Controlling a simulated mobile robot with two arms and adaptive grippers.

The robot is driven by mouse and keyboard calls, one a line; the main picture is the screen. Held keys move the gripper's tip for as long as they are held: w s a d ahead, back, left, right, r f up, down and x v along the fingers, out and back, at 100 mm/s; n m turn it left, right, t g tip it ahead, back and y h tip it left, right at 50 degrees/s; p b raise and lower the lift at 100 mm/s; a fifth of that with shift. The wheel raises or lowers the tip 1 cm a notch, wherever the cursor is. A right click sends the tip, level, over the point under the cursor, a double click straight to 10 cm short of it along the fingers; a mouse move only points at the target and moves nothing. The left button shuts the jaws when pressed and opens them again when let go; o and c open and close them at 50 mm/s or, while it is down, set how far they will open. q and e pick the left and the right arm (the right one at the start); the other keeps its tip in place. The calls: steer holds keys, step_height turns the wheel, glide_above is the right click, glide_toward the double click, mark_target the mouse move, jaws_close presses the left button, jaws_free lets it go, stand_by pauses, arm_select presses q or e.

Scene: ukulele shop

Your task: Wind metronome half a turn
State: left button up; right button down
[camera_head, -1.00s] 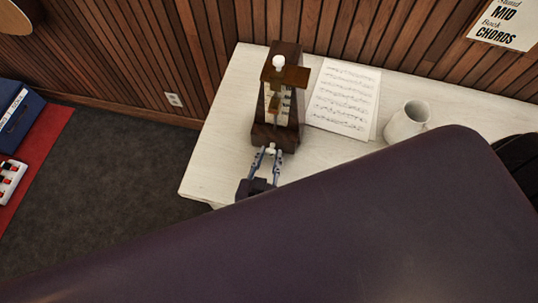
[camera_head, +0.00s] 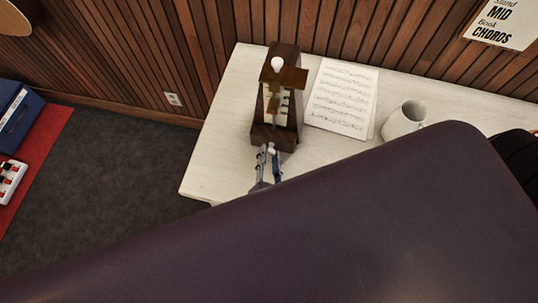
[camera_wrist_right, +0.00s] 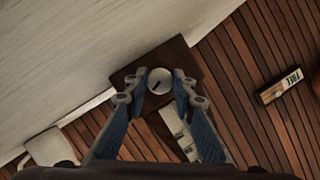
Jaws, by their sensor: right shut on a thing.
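The metronome (camera_head: 286,111) is a dark wooden, tapered box with a pale scale and a white knob near its top. It stands upright on the white table. My right gripper (camera_head: 268,151) is at the low front face of the metronome, its fingers shut on the small white winding key (camera_head: 272,147). In the right wrist view the round, pale key (camera_wrist_right: 159,76) with a dark slot shows between the two fingertips (camera_wrist_right: 158,88). My left gripper is in neither view.
The white table (camera_head: 222,150) stands against a wood-slat wall. Sheet music (camera_head: 341,97) lies right of the metronome, and a white mug (camera_head: 404,121) stands farther right. The tabletop left of the metronome is clear. A small "FREE" sign (camera_wrist_right: 281,87) shows in the right wrist view.

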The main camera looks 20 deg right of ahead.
stand_by(0.5)
steer(key=c, duration=1.6)
jaws_free()
steer(key=shift+s, duration=0.1)
steer(key=v, duration=1.2)
steer(key=shift+f, duration=0.1)
